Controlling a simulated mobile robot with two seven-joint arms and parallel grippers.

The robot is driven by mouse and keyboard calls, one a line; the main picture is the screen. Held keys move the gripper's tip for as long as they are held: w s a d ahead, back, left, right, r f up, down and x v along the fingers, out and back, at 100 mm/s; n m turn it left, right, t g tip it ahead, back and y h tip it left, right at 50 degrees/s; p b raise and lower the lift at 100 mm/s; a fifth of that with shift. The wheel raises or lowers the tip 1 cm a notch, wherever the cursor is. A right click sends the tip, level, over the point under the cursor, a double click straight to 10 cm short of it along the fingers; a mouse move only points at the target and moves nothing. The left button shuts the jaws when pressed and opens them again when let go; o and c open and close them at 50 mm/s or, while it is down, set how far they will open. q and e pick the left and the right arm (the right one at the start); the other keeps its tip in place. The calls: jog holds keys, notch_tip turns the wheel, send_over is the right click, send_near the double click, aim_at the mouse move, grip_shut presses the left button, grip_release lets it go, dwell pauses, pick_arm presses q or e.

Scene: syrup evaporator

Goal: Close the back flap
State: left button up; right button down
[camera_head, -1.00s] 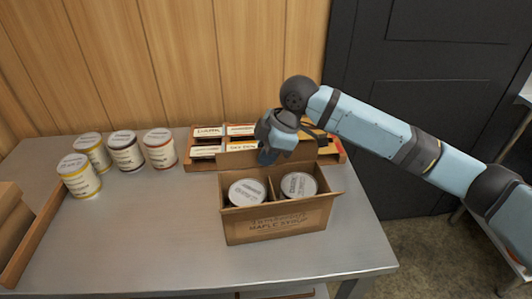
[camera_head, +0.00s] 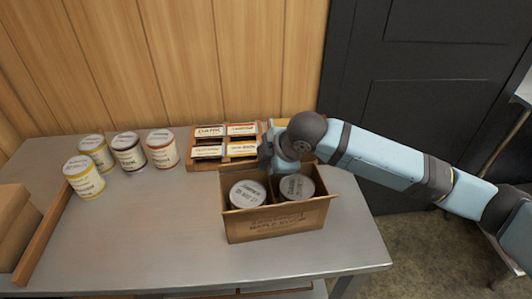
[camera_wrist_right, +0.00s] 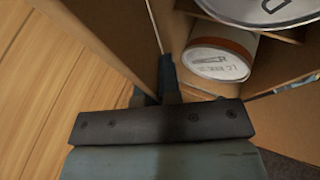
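An open cardboard box (camera_head: 275,222) stands on the metal table with two syrup cans, a left can (camera_head: 247,194) and a right can (camera_head: 297,187), in separate compartments. The back flap (camera_head: 234,172) shows as a strip of cardboard at the box's rear edge, partly hidden by my right gripper (camera_head: 268,160). That gripper is low at the rear of the box. In the right wrist view its dark fingers (camera_wrist_right: 163,85) are close together beside a cardboard panel (camera_wrist_right: 100,28), and appear shut. A can lid (camera_wrist_right: 218,63) lies to their right. My left gripper is not in view.
A wooden rack (camera_head: 207,165) with label cards stands just behind the box. Several cans, including a yellow-banded can (camera_head: 84,178), stand at the left. A wooden ledge (camera_head: 42,238) and brown boxes (camera_head: 14,228) are at the left edge. The table front-left is clear.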

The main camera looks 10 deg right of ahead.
jog(key=shift+s+f+t, duration=0.25)
jog(key=shift+s+t, duration=0.15)
jog(key=shift+t, duration=0.7)
jog(key=shift+y, duration=0.3)
jog(key=c, duration=1.3)
grip_release()
jog(key=p+v, duration=0.2)
jog(key=v, duration=1.1)
jog(key=shift+s+d+r, duration=0.2)
jog(key=shift+s, duration=0.15)
jog(key=shift+w+r, duration=0.1)
